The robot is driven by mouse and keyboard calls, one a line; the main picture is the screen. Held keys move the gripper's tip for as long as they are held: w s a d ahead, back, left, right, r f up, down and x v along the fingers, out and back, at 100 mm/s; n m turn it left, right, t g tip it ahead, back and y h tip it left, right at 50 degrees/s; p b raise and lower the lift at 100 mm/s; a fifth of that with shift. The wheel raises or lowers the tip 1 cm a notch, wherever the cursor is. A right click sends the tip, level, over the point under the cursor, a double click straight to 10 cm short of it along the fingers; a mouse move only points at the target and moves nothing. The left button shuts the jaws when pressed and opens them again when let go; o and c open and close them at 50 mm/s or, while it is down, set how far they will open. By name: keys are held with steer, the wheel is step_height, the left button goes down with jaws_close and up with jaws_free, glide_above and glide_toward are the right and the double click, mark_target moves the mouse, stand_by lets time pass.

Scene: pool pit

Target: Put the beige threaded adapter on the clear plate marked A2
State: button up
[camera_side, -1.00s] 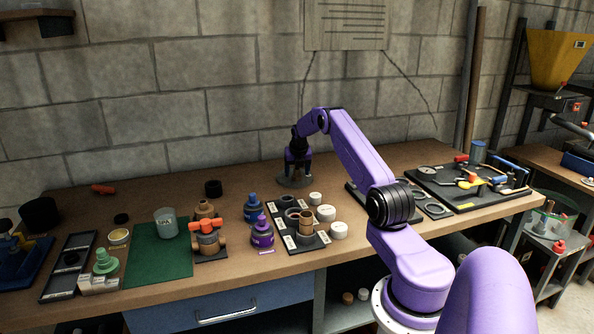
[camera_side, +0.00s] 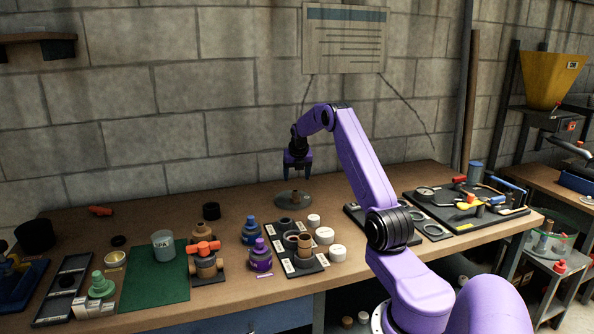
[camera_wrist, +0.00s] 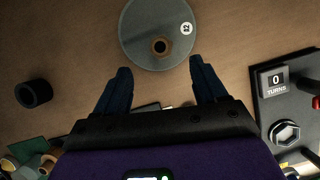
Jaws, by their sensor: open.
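The beige threaded adapter (camera_side: 295,196) stands on a round clear plate (camera_side: 283,201) at the back of the bench. In the wrist view the adapter (camera_wrist: 160,46) appears as a brown ring with a dark bore, near the lower edge of the plate (camera_wrist: 145,22) and inside its outline. The plate's small white round label (camera_wrist: 186,28) is too small to read surely. My gripper (camera_side: 298,177) is open and empty above the adapter, clear of it. In the wrist view its two fingers (camera_wrist: 162,78) are spread wide below the plate.
A black rack with couplings (camera_side: 303,262) and white caps (camera_side: 324,235) stands in front of the plate. Purple and blue bottles (camera_side: 260,256) are left of it. A black cylinder (camera_side: 211,211) stands farther left. A tool board (camera_side: 465,210) lies right. Bench around the plate is clear.

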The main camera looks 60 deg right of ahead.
steer(key=w+a+r+m+y, duration=0.1)
steer(key=w+a+r, duration=0.2)
steer(key=a, duration=0.9)
steer(key=w+a+r+m+y, duration=0.1)
steer(key=w+a+r, duration=0.15)
steer(key=a, duration=0.85)
steer(key=s+a+r+m+y, duration=0.1)
steer(key=s+a, duration=0.1)
steer(key=a, duration=0.6)
steer(key=s+a+r+m, duration=0.1)
steer(key=s+a+m, duration=0.15)
steer(key=a, duration=0.65)
steer(key=s+a+m+y, duration=0.1)
steer(key=s+a+m, duration=0.2)
steer(key=s+a, duration=1.1)
steer(key=s+f+m+g, duration=0.1)
steer(key=s+m, duration=0.3)
steer(key=s, duration=1.5)
steer(key=shift+s+a+f+g, duration=0.15)
steer(key=shift+s+a+g, duration=0.3)
steer(key=shift+g, duration=0.25)
